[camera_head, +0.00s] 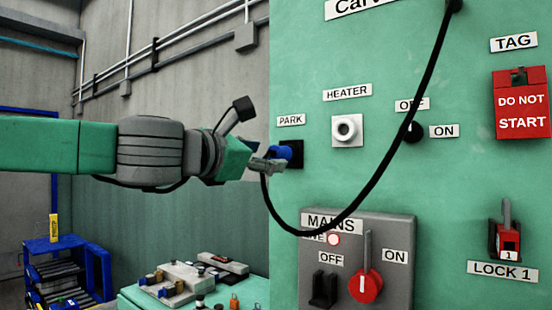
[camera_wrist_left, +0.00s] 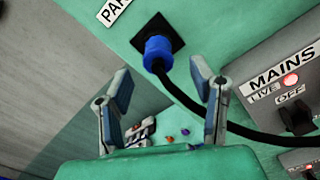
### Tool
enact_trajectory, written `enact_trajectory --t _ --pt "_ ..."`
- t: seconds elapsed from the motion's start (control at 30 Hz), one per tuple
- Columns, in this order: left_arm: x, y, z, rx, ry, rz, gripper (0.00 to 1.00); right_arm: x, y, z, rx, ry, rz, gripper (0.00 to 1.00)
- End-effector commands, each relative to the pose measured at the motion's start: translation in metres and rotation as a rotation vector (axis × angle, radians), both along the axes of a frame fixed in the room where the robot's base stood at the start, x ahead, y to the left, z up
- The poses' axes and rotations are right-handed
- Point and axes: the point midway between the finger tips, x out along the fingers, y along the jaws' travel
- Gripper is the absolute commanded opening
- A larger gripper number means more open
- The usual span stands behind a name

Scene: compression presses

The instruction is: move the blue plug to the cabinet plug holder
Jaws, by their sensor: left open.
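The blue plug (camera_head: 281,153) sits in the black plug holder (camera_head: 296,154) under the PARK label on the green cabinet. In the left wrist view the plug (camera_wrist_left: 157,52) is seated in the dark square holder (camera_wrist_left: 150,30), its black cable leading away to the lower right. My left gripper (camera_head: 268,164) is just in front of the plug, to its left. In the left wrist view my left gripper (camera_wrist_left: 160,72) is open, its fingers apart below the plug, with nothing between them. My right gripper is not in view.
The black cable (camera_head: 335,222) hangs in a loop across the cabinet front. The white HEATER socket (camera_head: 347,130) is right of the holder. A grey MAINS box (camera_head: 400,260) with a red switch juts out below. A table with parts (camera_head: 180,285) stands lower left.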

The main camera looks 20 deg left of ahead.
Motion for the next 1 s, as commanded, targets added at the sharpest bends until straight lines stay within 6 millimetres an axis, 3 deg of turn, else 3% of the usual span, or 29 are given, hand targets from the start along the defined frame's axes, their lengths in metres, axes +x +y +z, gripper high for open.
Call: enact_trajectory --t 0.2,0.4,1.0 --pt "-0.044 0.016 0.0 -0.001 -0.002 -0.002 0.51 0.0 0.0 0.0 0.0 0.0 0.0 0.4" --pt "-0.065 0.024 -0.001 -0.001 0.001 -0.001 0.51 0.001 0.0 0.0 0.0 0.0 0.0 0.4" --pt "-0.068 0.026 -0.003 0.004 0.003 -0.001 0.51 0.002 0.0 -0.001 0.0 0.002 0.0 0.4"
